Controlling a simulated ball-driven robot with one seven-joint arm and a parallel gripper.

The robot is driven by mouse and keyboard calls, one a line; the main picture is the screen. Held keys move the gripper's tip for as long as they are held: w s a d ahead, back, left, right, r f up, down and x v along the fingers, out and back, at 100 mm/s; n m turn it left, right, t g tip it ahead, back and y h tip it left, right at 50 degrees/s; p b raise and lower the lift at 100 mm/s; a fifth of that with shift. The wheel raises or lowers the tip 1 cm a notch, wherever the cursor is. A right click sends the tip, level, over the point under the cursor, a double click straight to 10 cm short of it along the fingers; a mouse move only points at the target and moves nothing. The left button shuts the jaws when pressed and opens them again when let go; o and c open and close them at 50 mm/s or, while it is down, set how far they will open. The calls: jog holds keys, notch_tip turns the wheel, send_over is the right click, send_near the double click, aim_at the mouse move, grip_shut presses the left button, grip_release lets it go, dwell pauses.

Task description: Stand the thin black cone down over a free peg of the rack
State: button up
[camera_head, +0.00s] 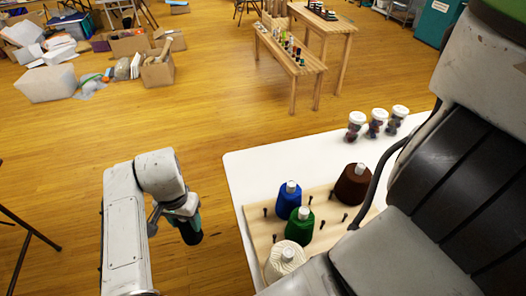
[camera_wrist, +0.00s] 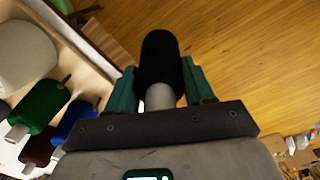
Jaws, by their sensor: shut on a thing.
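The thin black cone (camera_head: 191,236) hangs below my gripper (camera_head: 184,212) over the floor, left of the white table. In the wrist view the black cone (camera_wrist: 162,60) sits between the teal fingers of my gripper (camera_wrist: 160,85), its grey tip toward the palm and its black body pointing away. The rack (camera_head: 253,224) is a pale wooden board on the table with short dark pegs. Blue (camera_head: 287,203), green (camera_head: 299,232), cream (camera_head: 283,263) and brown (camera_head: 352,186) cones stand on it. Bare pegs show, including a left peg (camera_head: 265,211) and a right peg (camera_head: 345,217).
The white table (camera_head: 245,168) has clear surface behind the rack. Several lidded jars (camera_head: 377,122) stand at its far right. My own body hides the table's right side. A wooden bench (camera_head: 290,62) and boxes (camera_head: 130,45) stand farther off.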

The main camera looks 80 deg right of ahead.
jog(key=s+d+r+m+p, duration=0.1)
jog(key=s+d+r+m, duration=0.7)
jog(key=m, duration=1)
jog(key=s+d+r+m+p, duration=0.1)
jog(key=s+d+r+m, duration=0.75)
jog(key=m, duration=0.85)
notch_tip(320, 180, down, 15)
jog(key=s+a+b, duration=0.1)
jog(key=a+b, duration=0.1)
jog(key=b, duration=0.8)
jog(key=shift+s+f, duration=0.1)
jog(key=shift+s, duration=0.05)
jog(key=shift+f+b, duration=2.25)
jog(key=shift+f, duration=0.5)
jog(key=shift+f, duration=0.2)
jog(key=o, duration=1.1)
jog(key=shift+o, duration=0.2)
